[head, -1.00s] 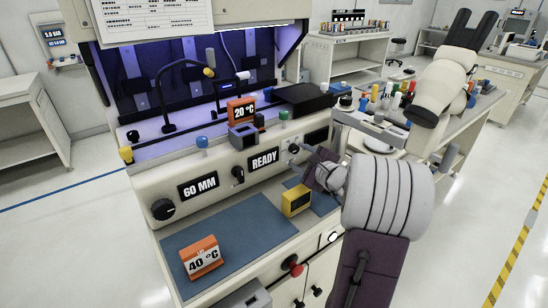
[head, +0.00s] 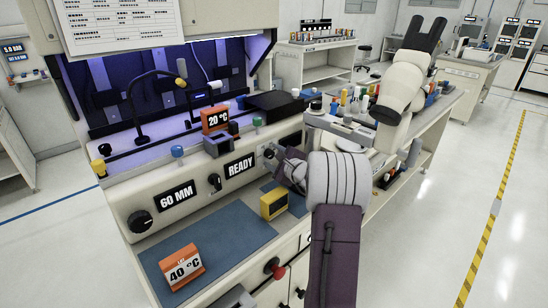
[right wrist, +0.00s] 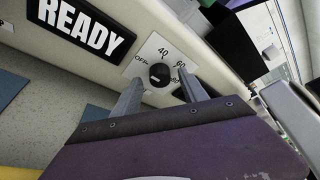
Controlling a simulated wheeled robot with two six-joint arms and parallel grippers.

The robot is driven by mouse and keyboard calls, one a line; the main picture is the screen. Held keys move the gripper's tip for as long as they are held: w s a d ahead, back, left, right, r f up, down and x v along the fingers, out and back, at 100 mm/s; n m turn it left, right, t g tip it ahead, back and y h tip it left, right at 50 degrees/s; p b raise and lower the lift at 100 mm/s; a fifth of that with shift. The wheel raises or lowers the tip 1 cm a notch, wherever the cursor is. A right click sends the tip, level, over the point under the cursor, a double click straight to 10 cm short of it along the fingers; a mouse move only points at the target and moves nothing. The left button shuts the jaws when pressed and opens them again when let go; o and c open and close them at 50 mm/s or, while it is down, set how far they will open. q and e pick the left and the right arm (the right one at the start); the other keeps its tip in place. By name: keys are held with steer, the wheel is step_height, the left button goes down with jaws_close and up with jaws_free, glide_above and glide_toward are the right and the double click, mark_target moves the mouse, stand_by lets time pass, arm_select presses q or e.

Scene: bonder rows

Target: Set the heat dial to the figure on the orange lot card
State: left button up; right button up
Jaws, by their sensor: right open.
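An orange lot card (head: 182,266) reading 40 °C stands on the blue mat at the front of the bench. The heat dial (right wrist: 160,75) is a black knob on a white plate marked OFF, 40, 60 and a partly covered figure, right of the READY sign. Its white mark seems to be toward OFF. My right gripper (right wrist: 160,88) is open, its two fingers on either side of and just below the knob; contact cannot be told. In the head view my right gripper (head: 273,154) hides most of the dial. My left gripper is not in view.
A second orange card (head: 214,118) reading 20 °C stands on top of the console. A black knob (head: 139,221) sits beside the 60 MM sign (head: 177,196). A yellow block (head: 273,204) lies near my right arm. A microscope (head: 405,75) stands on the right bench.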

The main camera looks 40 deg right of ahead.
steer(key=shift+c, duration=0.3)
jaws_close()
steer(key=shift+r, duration=0.1)
steer(key=shift+d+r+m+y+p, duration=0.15)
steer(key=shift+m+y+p, duration=0.25)
steer(key=shift+m+p, duration=0.6)
steer(key=m+y+p, duration=0.1)
steer(key=m+p, duration=0.1)
steer(key=p, duration=0.2)
steer(key=m+g+y+p, duration=0.1)
steer(key=m+y+p, duration=0.1)
steer(key=p, duration=0.2)
steer(key=shift+d+r+m, duration=0.15)
steer(key=shift+d+m, duration=0.05)
steer(key=shift+m, duration=0.1)
steer(key=shift+d+f+m+y+p, duration=0.1)
steer(key=shift+f+m+y+p, duration=0.15)
steer(key=shift+m+y+p, duration=0.65)
steer(key=shift+h+p, duration=0.3)
steer(key=shift+p, duration=0.2)
